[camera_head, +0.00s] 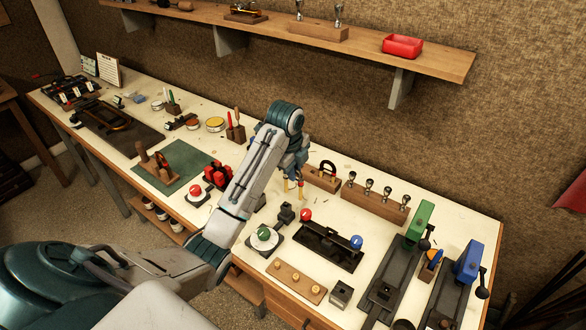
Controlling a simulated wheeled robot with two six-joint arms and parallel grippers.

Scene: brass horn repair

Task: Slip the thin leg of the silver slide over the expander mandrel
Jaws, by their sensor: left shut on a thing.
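My left gripper (294,182) points down over the back middle of the bench, just left of a small wooden block. It is shut on a small piece with two thin, yellowish legs hanging down; the piece is mostly hidden by the gripper, and I cannot tell for sure that it is the silver slide. I cannot pick out the expander mandrel with certainty; a small dark fixture (286,214) stands on the bench below the gripper. My right gripper is not in view.
A wooden rack (375,204) with several silver pieces stands right of the block. A black tray (326,247) with red and blue knobs lies in front. Green (419,222) and blue (468,262) machines fill the right end. A shelf (350,43) runs above the bench.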

